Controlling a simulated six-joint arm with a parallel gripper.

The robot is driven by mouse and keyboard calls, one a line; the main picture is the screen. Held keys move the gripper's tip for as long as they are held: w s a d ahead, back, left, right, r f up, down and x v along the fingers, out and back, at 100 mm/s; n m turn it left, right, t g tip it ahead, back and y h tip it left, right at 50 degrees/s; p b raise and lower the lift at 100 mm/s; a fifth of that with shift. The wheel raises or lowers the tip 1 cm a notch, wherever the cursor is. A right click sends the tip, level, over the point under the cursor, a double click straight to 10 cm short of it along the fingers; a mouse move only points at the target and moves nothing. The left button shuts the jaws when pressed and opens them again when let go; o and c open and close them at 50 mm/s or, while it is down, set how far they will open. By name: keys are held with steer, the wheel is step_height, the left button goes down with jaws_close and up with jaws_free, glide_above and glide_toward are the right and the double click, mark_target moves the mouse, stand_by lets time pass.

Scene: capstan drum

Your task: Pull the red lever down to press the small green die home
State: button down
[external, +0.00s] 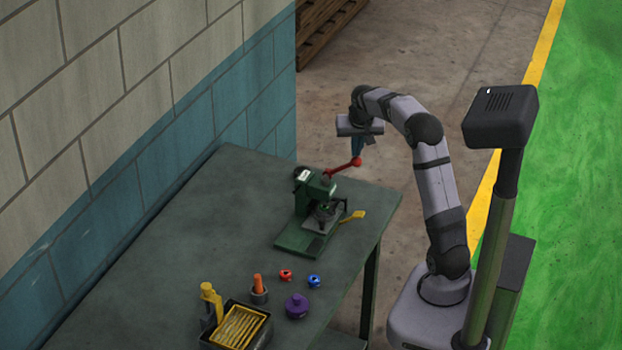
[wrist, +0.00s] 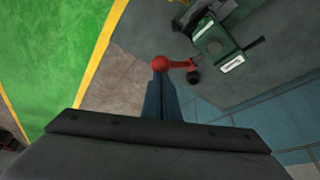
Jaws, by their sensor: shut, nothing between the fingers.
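The red lever (external: 343,168) sticks out from the top of the green press (external: 308,193) and ends in a round red knob. In the wrist view the red lever (wrist: 180,65) reaches left from the press (wrist: 222,42) to its knob. My gripper (external: 357,154) points down with its fingers at the knob; in the wrist view the fingertips (wrist: 160,78) meet or overlap the knob. The fingers are shut with nothing between them. Whether they touch the knob is hard to tell. The small green die is not clearly made out; the area under the ram is dark.
A yellow-handled piece (external: 353,216) sits at the press's right side. Nearer the front are a red part (external: 286,275), a blue part (external: 314,281), a purple pot (external: 297,306), an orange-handled tool (external: 259,287) and a black tray (external: 215,335). The table's left side is clear.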

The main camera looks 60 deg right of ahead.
mark_target(359, 158)
steer(key=shift+f, duration=0.65)
steer(key=shift+f+b, duration=0.1)
steer(key=shift+b, duration=0.25)
steer(key=shift+s+f+b, duration=0.5)
steer(key=shift+f+b, duration=0.05)
steer(key=shift+b, duration=0.05)
steer(key=shift+f, duration=0.1)
